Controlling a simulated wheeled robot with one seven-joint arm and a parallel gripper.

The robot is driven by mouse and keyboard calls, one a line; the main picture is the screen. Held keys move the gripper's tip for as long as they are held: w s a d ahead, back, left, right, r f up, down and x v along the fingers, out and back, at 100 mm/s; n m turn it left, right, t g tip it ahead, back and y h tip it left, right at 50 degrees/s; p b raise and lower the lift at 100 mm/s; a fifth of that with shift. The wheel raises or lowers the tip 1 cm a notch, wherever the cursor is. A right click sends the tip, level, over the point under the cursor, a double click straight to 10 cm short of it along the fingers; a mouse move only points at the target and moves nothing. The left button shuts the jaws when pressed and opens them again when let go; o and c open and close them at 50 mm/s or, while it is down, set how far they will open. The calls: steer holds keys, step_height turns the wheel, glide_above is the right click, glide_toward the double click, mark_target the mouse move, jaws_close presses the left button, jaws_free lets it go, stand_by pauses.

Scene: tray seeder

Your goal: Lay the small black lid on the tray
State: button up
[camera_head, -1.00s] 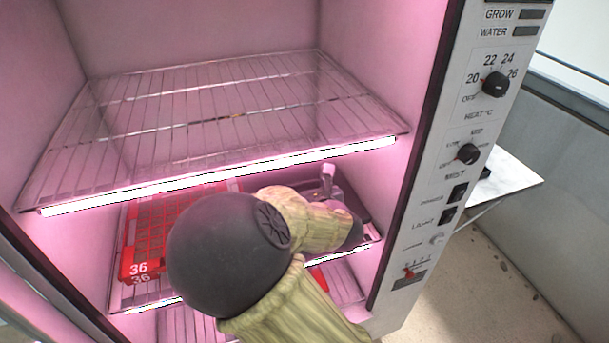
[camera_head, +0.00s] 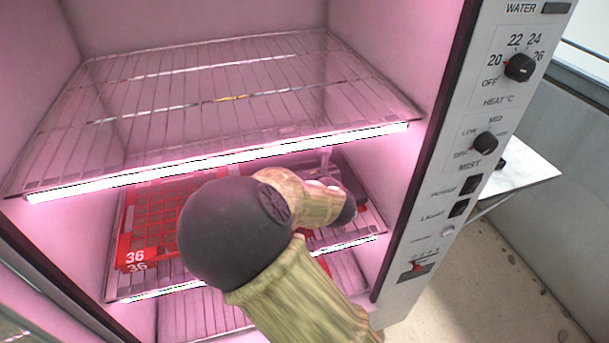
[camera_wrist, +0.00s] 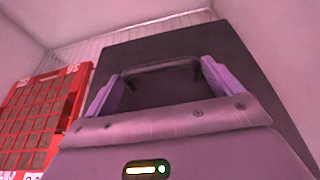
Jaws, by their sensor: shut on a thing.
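My gripper (camera_wrist: 160,78) is shut on the upright handle of the small black lid (camera_wrist: 245,75), a dark flat panel that fills much of the wrist view. In the head view the lid (camera_head: 350,182) shows only in part, beyond my arm, under the lit upper shelf edge. A red tray of square cells (camera_head: 150,225), marked 36, sits at the left on the shelf below; it also shows left of the lid in the wrist view (camera_wrist: 42,115). More red (camera_head: 318,236) shows below the lid, around my wrist. Whether the lid touches anything beneath is hidden.
The wire upper shelf (camera_head: 215,100) is empty, and its bright front edge passes close above my wrist. Another wire shelf (camera_head: 195,315) lies lower. The right wall and control panel (camera_head: 490,150) stand close beside the lid.

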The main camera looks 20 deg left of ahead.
steer(key=shift+a+f, duration=0.25)
steer(key=shift+f, duration=0.15)
steer(key=shift+a+r, duration=0.1)
steer(key=shift+a, duration=0.15)
steer(key=o, duration=0.6)
steer(key=shift+a, duration=0.15)
steer(key=shift+o, duration=1)
steer(key=shift+s+a, duration=0.15)
steer(key=shift+s, duration=0.15)
steer(key=shift+d, duration=0.5)
steer(key=p+v, duration=0.1)
steer(key=v, duration=0.9)
steer(key=shift+s+r+p, duration=0.2)
steer(key=shift+s+p, duration=0.05)
steer(key=shift+p, duration=0.05)
steer(key=shift+s+d+r, duration=0.1)
steer(key=shift+s+d, duration=0.25)
steer(key=shift+s, duration=0.1)
steer(key=shift+w+d, duration=0.1)
